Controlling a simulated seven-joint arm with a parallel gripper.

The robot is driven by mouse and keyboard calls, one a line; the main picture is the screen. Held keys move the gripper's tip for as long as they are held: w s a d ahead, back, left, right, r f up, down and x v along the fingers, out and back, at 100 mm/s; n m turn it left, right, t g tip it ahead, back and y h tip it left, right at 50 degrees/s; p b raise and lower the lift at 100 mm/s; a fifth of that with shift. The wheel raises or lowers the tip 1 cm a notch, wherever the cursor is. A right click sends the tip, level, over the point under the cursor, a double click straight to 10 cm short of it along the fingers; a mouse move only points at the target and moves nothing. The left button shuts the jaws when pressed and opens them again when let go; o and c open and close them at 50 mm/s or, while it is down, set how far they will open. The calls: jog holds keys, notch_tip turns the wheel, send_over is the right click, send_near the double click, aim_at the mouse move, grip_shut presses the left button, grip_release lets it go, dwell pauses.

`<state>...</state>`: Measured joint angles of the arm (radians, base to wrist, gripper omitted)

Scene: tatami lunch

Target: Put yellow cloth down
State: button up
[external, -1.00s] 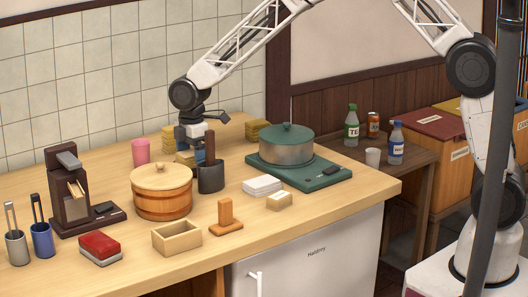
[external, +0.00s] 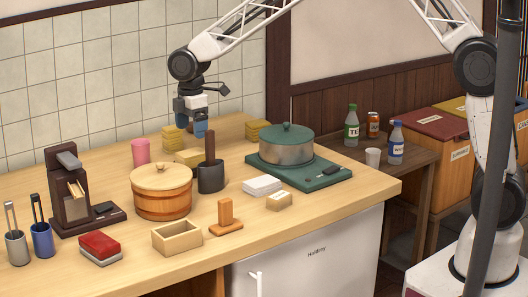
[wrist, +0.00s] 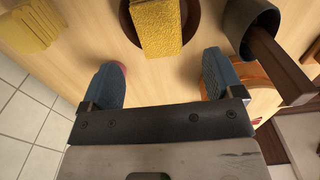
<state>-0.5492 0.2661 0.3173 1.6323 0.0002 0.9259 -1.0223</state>
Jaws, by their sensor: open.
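In the wrist view the yellow cloth (wrist: 157,26) rests on a dark brown round piece, just beyond my fingertips. My gripper (external: 191,127) is above the cloth, apart from it. The wrist view shows my gripper (wrist: 162,76) with its two blue fingers spread and nothing between them.
The dark holder (external: 211,176) with a brown handle, a pink cup (external: 140,151) and a wooden tub (external: 162,197) are close by. A pot (external: 287,150) stands farther right.

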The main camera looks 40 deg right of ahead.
aim_at(193, 152)
jog(key=shift+r, duration=2.4)
jog(key=shift+d, duration=0.1)
jog(key=s+d+r+m, duration=0.3)
jog(key=s+d+r, duration=0.15)
jog(key=d, duration=0.45)
jog(key=s+d+r+m+t, duration=0.1)
jog(key=s+d+r+m, duration=0.25)
jog(key=s+d, duration=0.45)
jog(key=s+d+r+m, duration=0.2)
jog(key=s+d+r, duration=0.25)
jog(key=d, duration=0.65)
jog(key=s+d+f+m, duration=0.1)
jog(key=s+d+m, duration=0.4)
jog(key=s+d, duration=0.3)
jog(key=s+d+f+m+t, duration=0.1)
jog(key=s+d+m, duration=0.3)
jog(key=s, duration=1.3)
jog(key=d, duration=0.4)
jog(key=shift+s+d+f+m+t, duration=0.15)
jog(key=shift+s+f+m+t, duration=0.1)
jog(key=shift+f+m+t, duration=0.1)
